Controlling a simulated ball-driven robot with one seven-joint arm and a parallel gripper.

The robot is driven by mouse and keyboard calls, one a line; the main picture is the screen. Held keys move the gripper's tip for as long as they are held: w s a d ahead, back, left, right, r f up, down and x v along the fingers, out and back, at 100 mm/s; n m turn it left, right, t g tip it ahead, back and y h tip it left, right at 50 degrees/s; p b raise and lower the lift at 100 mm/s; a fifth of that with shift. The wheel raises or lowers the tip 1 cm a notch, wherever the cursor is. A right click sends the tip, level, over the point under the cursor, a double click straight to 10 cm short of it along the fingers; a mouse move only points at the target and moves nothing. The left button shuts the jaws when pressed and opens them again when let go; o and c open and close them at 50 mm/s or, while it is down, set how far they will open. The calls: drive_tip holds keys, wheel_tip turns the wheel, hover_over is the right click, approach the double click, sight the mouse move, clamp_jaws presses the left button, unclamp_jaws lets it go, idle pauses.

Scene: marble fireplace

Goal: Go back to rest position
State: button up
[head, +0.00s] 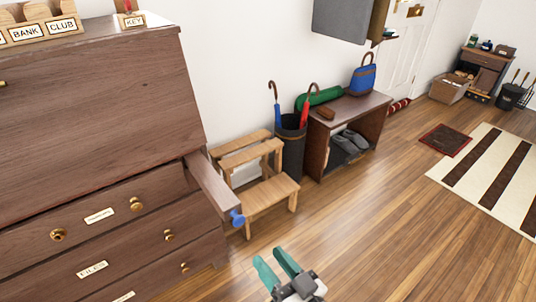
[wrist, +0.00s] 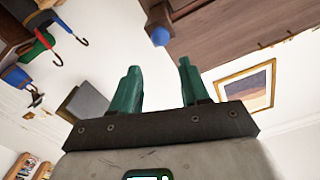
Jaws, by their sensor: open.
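My gripper (head: 268,257) shows at the bottom centre of the head view, its two green fingers spread apart and nothing between them. In the wrist view the same fingers (wrist: 158,68) stand apart and empty. The dark wooden desk (head: 110,105) fills the left of the head view. A narrow wooden piece (head: 212,190) with a blue knob (head: 237,218) sticks out from its right front. My gripper is below and right of this knob in the picture, apart from it. The blue knob (wrist: 161,36) also shows beyond the fingers in the wrist view.
A wooden step stool (head: 270,193) stands right of the desk. Behind it are an umbrella stand (head: 291,148) and a bench (head: 345,115) with a blue bag (head: 363,75). A striped rug (head: 495,180) lies at right. The wooden floor (head: 400,235) is clear at centre right.

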drive_tip(key=s+d+f+g+h, duration=0.3)
drive_tip(key=d+f+g, duration=0.1)
drive_tip(key=d+f, duration=0.3)
drive_tip(key=s+d+f+m+g+h, duration=0.2)
drive_tip(key=s+d+f+g+h, duration=0.25)
drive_tip(key=s+d, duration=0.5)
drive_tip(key=s+d+f+m+g+h, duration=0.1)
drive_tip(key=s+d+f+g+h, duration=0.3)
drive_tip(key=s+d, duration=0.5)
wheel_tip(320, 180, up, 19)
drive_tip(key=s+g+y+p, duration=0.1)
drive_tip(key=s+p, duration=0.1)
drive_tip(key=p, duration=1.5)
drive_tip(key=shift+m, duration=0.3)
drive_tip(key=shift+a+f+g, duration=0.1)
drive_tip(key=shift+g, duration=0.15)
